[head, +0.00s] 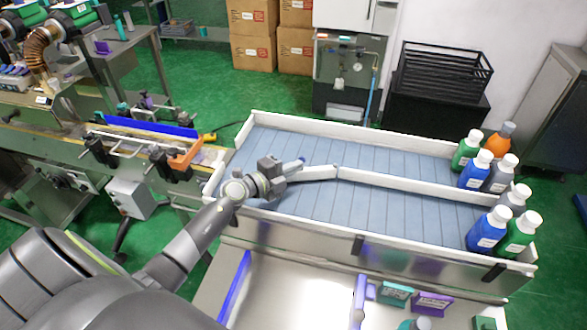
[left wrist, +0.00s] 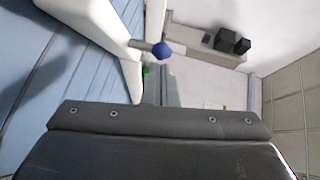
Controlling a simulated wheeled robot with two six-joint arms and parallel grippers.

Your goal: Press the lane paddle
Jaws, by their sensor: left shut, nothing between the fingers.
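The lane paddle (head: 318,172) looks like a white arm at the left end of the divider between the two conveyor lanes. A blue knob (head: 300,161) shows close to it; in the left wrist view the blue knob (left wrist: 162,50) sits on a short rod beside a white piece. My left gripper (head: 277,172) is shut and empty, over the conveyor at the paddle's left end. Its dark shut jaws fill the bottom of the left wrist view (left wrist: 160,118). I cannot tell whether it touches the paddle. My right gripper is not in view.
The blue slatted conveyor (head: 400,205) has white side rails. Green, blue, grey and orange bottles (head: 480,171) stand at its right end in both lanes. A machine with an orange part (head: 186,158) is at left. A pale tray (head: 300,290) with small boxes lies in front.

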